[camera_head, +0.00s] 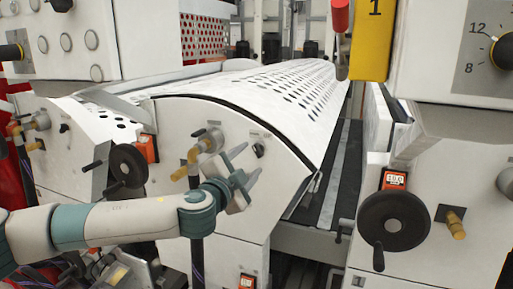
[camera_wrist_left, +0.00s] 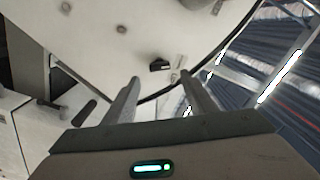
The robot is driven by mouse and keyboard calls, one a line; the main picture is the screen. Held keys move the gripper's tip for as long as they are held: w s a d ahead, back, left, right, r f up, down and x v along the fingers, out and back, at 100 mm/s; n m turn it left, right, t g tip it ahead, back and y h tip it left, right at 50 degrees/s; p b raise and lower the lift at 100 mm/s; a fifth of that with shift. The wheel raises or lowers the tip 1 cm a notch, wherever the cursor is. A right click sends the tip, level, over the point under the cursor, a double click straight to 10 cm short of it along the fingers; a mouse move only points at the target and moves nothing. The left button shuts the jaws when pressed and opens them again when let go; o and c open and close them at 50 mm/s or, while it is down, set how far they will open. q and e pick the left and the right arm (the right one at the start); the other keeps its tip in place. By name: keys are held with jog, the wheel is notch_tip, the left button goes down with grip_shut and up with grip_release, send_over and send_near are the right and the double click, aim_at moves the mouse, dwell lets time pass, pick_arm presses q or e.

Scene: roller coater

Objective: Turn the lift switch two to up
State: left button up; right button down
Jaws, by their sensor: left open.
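A small black switch (camera_head: 258,150) sits on the white curved end panel (camera_head: 225,118) of the middle machine unit, just past my left gripper's fingertips. I cannot read a label that marks it as lift switch two, nor its setting. My left gripper (camera_head: 252,163) is open and empty, its two fingers pointing toward the panel. In the left wrist view a black switch (camera_wrist_left: 160,65) shows ahead of and between the two open fingers (camera_wrist_left: 160,85), apart from them. A similar small dark switch (camera_head: 64,128) is on the left unit. My right gripper is not in view.
A brass valve fitting (camera_head: 206,142) stands out from the panel close to my left gripper. A black handwheel (camera_head: 128,165) with an orange counter (camera_head: 149,148) is to its left. Another handwheel (camera_head: 393,221) is on the right unit. A dark gap with a rail (camera_head: 335,180) separates the units.

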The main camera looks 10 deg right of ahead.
aim_at(258, 151)
pick_arm(q)
jog(key=shift+p+x, duration=1.05)
jog(key=shift+x, duration=2.05)
jog(key=c, duration=1.1)
